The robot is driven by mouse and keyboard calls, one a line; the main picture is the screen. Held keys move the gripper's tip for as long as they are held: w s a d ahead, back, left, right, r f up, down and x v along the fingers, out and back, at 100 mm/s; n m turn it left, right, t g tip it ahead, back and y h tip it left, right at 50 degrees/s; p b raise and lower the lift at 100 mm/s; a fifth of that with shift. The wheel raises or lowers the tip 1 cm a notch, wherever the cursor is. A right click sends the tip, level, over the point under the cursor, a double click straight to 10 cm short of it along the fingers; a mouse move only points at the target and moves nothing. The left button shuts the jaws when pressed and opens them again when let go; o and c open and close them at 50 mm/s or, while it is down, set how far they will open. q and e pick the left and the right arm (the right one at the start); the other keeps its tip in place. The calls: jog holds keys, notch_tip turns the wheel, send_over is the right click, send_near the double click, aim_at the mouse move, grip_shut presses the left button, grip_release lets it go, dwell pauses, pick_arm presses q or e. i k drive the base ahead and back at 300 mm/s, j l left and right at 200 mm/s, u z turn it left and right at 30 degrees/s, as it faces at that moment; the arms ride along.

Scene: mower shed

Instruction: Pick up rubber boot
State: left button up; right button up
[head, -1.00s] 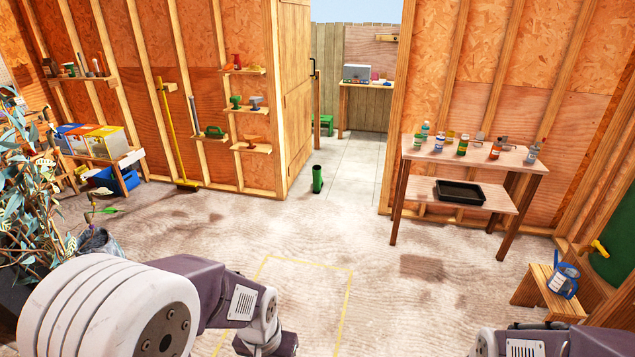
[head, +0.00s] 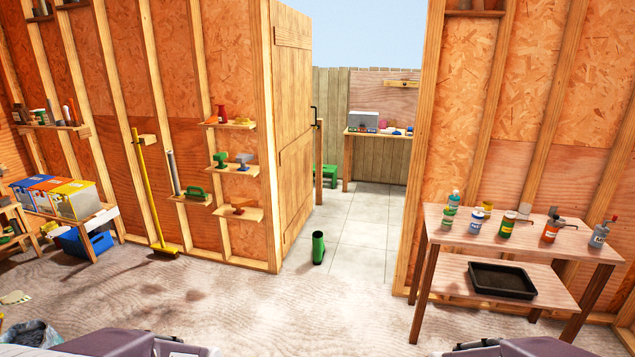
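A green rubber boot (head: 318,248) stands upright on the floor at the doorway, just right of the open wooden door's lower end. Its dark opening faces up. It stands well ahead of me, with nothing touching it. Parts of my two arms show at the bottom edge of the head view, left and right. Both grippers are out of the picture, so I cannot see their fingers.
A wooden two-shelf table (head: 533,240) with bottles and a black tray (head: 502,281) stands at the right. A yellow broom (head: 150,200) leans on the left wall. A blue bin (head: 84,242) sits under a low shelf. The floor toward the boot is clear.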

aim_at(319, 250)
jog(key=i, duration=3.2)
jog(key=i+l+u, duration=0.15)
jog(key=i+u, duration=0.25)
jog(key=i, duration=0.3)
jog(key=i+l+u, duration=0.4)
jog(key=i, duration=0.25)
jog(key=i+l+u, duration=0.4)
jog(key=i+l, duration=0.15)
